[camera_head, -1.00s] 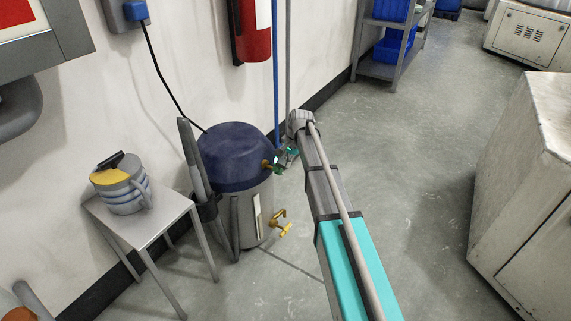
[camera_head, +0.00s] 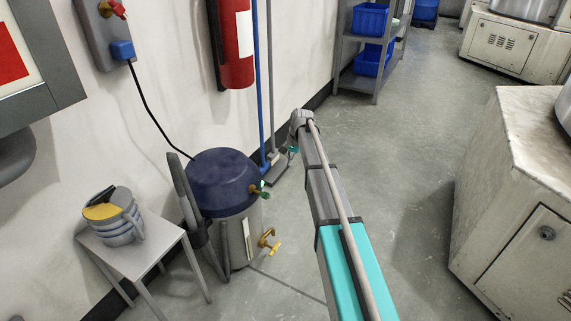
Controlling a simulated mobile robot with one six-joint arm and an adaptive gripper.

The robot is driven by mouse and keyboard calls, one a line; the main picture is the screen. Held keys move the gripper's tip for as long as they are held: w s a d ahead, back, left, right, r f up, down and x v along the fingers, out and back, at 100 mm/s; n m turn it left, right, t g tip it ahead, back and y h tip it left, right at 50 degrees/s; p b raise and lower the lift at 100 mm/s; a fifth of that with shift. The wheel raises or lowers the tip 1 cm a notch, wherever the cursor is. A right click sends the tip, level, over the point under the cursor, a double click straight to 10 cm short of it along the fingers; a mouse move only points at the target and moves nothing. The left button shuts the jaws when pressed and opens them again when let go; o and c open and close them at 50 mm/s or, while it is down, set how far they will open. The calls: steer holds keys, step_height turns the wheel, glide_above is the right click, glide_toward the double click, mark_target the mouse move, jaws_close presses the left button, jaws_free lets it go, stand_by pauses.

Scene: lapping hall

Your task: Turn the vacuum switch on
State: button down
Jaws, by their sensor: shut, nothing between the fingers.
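A grey drum with a dark blue lid (camera_head: 222,175) stands on the floor by the wall. A black cable links it to a blue plug (camera_head: 122,50) in a grey wall box (camera_head: 101,30). A red knob (camera_head: 117,9) sits on that box at the top edge. Which part is the vacuum switch I cannot tell. Brass fittings (camera_head: 268,240) stick out of the drum's right side. My arm reaches forward to the right of the drum. Only a small teal bit of my gripper (camera_head: 294,150) shows beside the arm; the fingers are mostly hidden, apart from the drum and wall box.
A small grey table (camera_head: 150,256) with a jug (camera_head: 119,222) stands left of the drum. A red extinguisher (camera_head: 234,42) hangs on the wall. A grey shelf (camera_head: 378,38) with blue bins is behind, a worn white cabinet (camera_head: 512,185) at right. Floor between is free.

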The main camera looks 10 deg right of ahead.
steer(key=shift+w+d+r, duration=0.2)
steer(key=shift+d+r, duration=0.05)
steer(key=c, duration=1.1)
jaws_free()
steer(key=shift+s+a, duration=0.1)
steer(key=shift+s, duration=0.05)
steer(key=o, duration=0.6)
steer(key=shift+h, duration=0.3)
steer(key=s+a, duration=0.1)
steer(key=s+a+r+p, duration=0.1)
steer(key=s+a+p, duration=0.1)
steer(key=shift+s+a+r, duration=0.2)
steer(key=shift+a+r, duration=0.15)
steer(key=shift+r, duration=0.05)
steer(key=shift+c, duration=0.2)
step_height(320, 180, up, 3)
steer(key=m+h+p, duration=0.1)
steer(key=m+p, duration=0.1)
steer(key=p, duration=0.1)
glide_above(265, 195)
steer(key=d, duration=0.1)
steer(key=shift+w+d+f+t, duration=0.2)
steer(key=shift+t, duration=0.2)
steer(key=shift+f, duration=0.15)
